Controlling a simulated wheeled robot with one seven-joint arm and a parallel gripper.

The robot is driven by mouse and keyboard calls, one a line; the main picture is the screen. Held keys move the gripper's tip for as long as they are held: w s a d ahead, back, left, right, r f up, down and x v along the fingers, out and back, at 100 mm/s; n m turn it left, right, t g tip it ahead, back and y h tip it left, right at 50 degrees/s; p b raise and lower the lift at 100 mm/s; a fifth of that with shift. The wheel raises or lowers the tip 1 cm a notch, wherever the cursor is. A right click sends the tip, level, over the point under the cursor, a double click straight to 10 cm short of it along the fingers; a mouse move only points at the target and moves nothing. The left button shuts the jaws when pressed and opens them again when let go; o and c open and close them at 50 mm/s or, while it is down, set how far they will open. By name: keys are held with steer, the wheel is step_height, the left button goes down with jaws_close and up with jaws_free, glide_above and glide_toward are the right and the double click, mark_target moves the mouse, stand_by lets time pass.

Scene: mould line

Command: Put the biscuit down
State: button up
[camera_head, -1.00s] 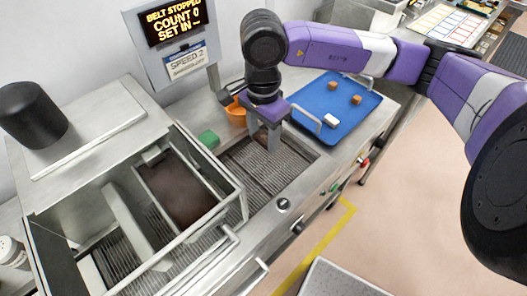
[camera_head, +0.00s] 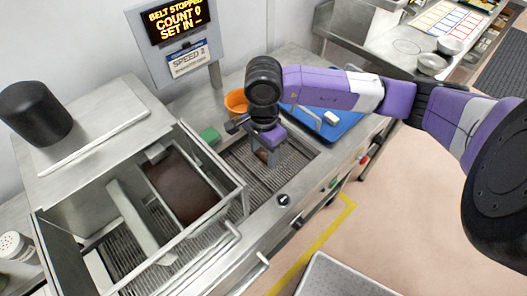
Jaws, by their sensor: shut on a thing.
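My gripper (camera_head: 266,156) points down low over the slatted metal belt (camera_head: 246,165), between the open-topped machine and the blue tray. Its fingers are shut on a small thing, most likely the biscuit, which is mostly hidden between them. I cannot tell whether it touches the belt. The blue tray (camera_head: 346,127) lies to the right, partly covered by my arm. A white block (camera_head: 331,118) shows on it.
The open-topped machine (camera_head: 237,206) with a brown pool (camera_head: 184,187) stands at left. An orange bowl (camera_head: 235,101) and a green block (camera_head: 209,135) lie behind the belt. The display reads "BELT STOPPED, COUNT 0". Bowls (camera_head: 431,64) stand on the far bench.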

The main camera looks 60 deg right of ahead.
mark_target(264, 157)
steer(key=shift+f, duration=0.2)
steer(key=o, duration=1.3)
steer(key=shift+r, duration=0.1)
steer(key=shift+r+p, duration=0.25)
steer(key=shift+p, duration=0.05)
step_height(264, 157, up, 12)
steer(key=b, duration=0.2)
steer(key=shift+f, duration=0.15)
